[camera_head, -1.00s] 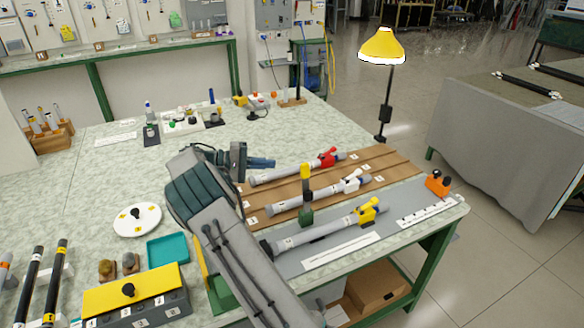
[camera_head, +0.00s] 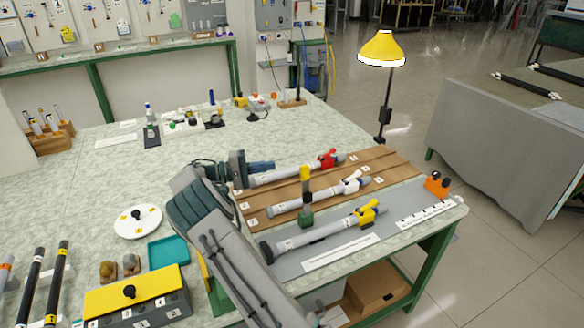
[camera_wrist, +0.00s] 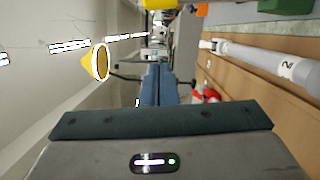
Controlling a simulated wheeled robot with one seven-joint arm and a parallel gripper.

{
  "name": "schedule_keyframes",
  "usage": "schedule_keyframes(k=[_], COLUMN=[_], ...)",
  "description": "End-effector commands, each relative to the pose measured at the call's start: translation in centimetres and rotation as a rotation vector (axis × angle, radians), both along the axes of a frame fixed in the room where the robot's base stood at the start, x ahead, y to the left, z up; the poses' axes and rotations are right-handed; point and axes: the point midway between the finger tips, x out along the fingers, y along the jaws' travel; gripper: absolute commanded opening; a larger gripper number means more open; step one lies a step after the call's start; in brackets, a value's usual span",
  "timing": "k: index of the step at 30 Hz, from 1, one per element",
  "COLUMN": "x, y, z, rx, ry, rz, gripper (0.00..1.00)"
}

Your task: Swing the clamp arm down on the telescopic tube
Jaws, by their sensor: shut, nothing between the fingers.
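A grey telescopic tube (camera_head: 310,235) with a yellow collar (camera_head: 367,212) lies on the grey fixture plate (camera_head: 405,205) at the table's front right. Behind the tube's middle stands the clamp's green base (camera_head: 306,217). Its dark clamp arm (camera_head: 306,190) points upright with a yellow tip (camera_head: 305,172), clear of the tube. In the wrist view, part of the green base (camera_wrist: 285,5) and a yellow part (camera_wrist: 160,4) show at the top edge. My gripper (camera_head: 272,166) is shut and empty, left of and behind the clamp arm. Its blue fingers (camera_wrist: 157,72) also show in the wrist view.
A white-collared tube (camera_head: 290,203) and a red-collared tube (camera_head: 295,171) lie on brown boards (camera_head: 395,160) behind the fixture, close to my gripper. An orange block (camera_head: 437,186) sits at the plate's right end. A lamp (camera_head: 383,48) stands beyond.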

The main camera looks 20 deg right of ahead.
Motion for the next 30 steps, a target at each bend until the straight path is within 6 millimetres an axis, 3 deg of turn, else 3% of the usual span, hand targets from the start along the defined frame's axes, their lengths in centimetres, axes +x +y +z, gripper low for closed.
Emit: schedule_keyframes(k=[8,18,30], x=[-1.4,-4.5,-5.3], y=[-6.3,-6.3,-6.3], z=[0.5,0.8,0.8], rx=[0.002,0.002,0.001], ry=[0.001,0.0,-0.001], rz=[-0.004,0.0,0.0], gripper=[0.0,0.0,0.0])
